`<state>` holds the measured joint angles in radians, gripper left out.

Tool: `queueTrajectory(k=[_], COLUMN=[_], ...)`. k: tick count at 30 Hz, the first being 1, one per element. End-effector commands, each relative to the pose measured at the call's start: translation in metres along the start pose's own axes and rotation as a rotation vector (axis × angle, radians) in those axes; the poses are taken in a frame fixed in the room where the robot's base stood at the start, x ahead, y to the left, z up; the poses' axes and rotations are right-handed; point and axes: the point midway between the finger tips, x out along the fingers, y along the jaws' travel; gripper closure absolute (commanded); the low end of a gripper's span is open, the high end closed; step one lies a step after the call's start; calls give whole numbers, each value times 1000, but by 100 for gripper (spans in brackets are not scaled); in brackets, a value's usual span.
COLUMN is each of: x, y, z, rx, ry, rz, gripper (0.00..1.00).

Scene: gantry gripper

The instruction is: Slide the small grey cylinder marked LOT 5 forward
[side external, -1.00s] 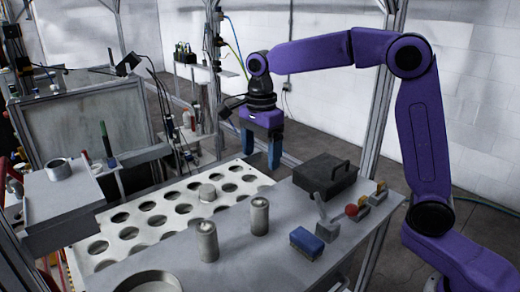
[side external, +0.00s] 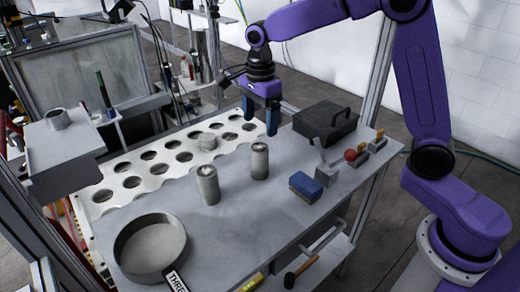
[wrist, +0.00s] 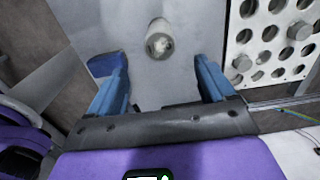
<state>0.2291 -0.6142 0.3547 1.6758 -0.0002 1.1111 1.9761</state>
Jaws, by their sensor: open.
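Two small upright grey cylinders stand apart on the grey bench top (side external: 230,222). In the side view one cylinder (side external: 207,185) is nearer the camera and the other cylinder (side external: 259,161) is farther right. I cannot read LOT 5 on either. My gripper (side external: 259,122) is open and empty, pointing down above the bench, behind the farther cylinder. In the wrist view a grey cylinder (wrist: 159,43) lies in line with the gap between my open fingers (wrist: 161,62), beyond their tips. No contact with it shows.
A blue block (side external: 306,186), a lever, a red ball and a dark box (side external: 325,122) stand to the right. A round pan (side external: 150,244) sits near the front edge.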

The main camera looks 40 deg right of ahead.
Motion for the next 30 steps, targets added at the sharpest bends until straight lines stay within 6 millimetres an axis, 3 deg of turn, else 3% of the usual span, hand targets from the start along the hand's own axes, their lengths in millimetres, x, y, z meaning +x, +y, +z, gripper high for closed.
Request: queueTrajectory(k=[15, 21, 30], x=[86, 104, 109], y=[1, 1, 0], z=[-1, 0, 0], rx=[0, -1, 0], ry=[2, 1, 0], rz=[4, 1, -1], gripper=[17, 17, 17])
